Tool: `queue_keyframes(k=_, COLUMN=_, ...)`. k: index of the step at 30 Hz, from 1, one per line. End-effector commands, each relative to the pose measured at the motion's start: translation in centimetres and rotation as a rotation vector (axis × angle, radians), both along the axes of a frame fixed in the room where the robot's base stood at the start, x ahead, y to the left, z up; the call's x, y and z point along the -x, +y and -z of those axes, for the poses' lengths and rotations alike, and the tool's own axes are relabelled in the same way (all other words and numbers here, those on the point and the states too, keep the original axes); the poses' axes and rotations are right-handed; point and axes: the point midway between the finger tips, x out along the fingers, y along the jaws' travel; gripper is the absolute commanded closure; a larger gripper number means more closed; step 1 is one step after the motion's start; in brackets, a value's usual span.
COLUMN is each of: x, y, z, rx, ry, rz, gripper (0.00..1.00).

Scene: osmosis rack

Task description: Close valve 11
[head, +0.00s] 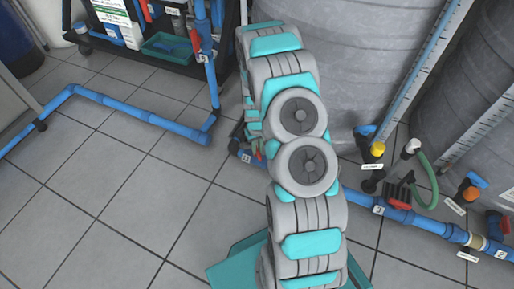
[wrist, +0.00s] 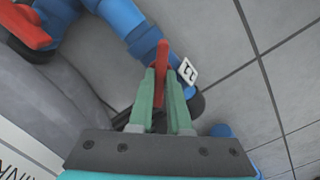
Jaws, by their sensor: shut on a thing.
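The red handle (wrist: 162,52) of valve 11 stands between the two green fingers of my gripper (wrist: 160,85) in the wrist view. The fingers are shut on it. A white tag (wrist: 187,71) reading 11 sits just right of the handle, on the blue pipe (wrist: 128,22). In the head view a white tag (head: 246,156) shows at the pipe beside my arm, at the foot of the grey tank. My arm hides most of the valve and gripper there.
Another red valve handle (wrist: 28,26) is at the upper left in the wrist view. A large grey tank (head: 350,60) stands close behind my arm. Right of it are a red-handled valve (head: 399,197) and a green hose (head: 431,178). The tiled floor (head: 130,200) at left is mostly clear.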

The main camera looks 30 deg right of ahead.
Motion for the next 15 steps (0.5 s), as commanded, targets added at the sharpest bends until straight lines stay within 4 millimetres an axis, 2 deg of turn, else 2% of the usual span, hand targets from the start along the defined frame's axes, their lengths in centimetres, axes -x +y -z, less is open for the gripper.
queue_keyframes(k=15, x=0.02, y=0.01, z=-0.02, rx=0.0, ry=0.0, rz=0.479, gripper=1.0)
